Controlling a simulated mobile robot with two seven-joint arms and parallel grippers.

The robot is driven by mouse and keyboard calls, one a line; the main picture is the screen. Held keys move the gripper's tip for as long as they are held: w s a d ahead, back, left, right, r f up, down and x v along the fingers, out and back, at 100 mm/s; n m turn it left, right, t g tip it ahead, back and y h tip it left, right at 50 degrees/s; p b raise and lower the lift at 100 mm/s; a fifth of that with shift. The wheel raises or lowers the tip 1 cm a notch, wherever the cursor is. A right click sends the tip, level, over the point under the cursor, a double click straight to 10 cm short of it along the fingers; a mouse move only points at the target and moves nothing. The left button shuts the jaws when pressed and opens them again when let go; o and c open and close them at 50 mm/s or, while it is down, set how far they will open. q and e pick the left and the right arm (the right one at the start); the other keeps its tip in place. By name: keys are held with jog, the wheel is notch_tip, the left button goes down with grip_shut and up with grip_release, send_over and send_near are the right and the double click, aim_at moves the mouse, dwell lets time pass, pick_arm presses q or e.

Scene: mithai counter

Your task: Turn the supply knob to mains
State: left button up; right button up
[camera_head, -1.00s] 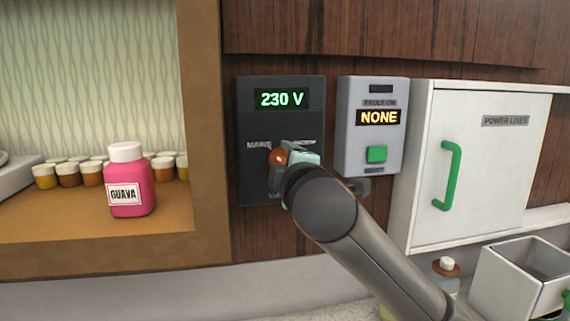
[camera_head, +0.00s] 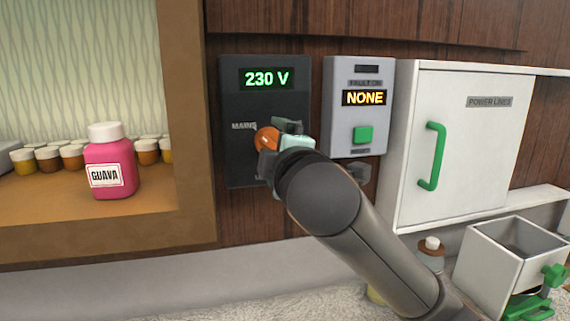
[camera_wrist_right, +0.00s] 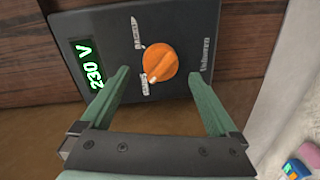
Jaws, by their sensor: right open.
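The orange supply knob (camera_head: 266,139) is on the dark panel (camera_head: 235,165) under the green 230 V display. In the right wrist view the knob (camera_wrist_right: 160,63) has a white mark at its lower left, toward the lower of two labels (camera_wrist_right: 145,86). By the panel's layout this is the MAINS side (camera_head: 244,126). My right gripper (camera_head: 278,144) is in front of the panel, partly hidden by its own arm. In the wrist view its green fingers (camera_wrist_right: 158,76) are spread, with the knob beyond and between their tips, apparently untouched. My left gripper is out of view.
A grey fault box (camera_head: 374,144) reading NONE is just right of the panel. Further right is a white POWER LINES cabinet (camera_head: 465,150) with a green handle. A pink guava bottle (camera_head: 112,165) stands on the left ledge. A white open box (camera_head: 485,270) is at lower right.

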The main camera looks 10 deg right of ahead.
jog(key=s+b, duration=0.1)
jog(key=s, duration=0.7)
jog(key=shift+s+r, duration=0.25)
jog(key=shift+s, duration=0.05)
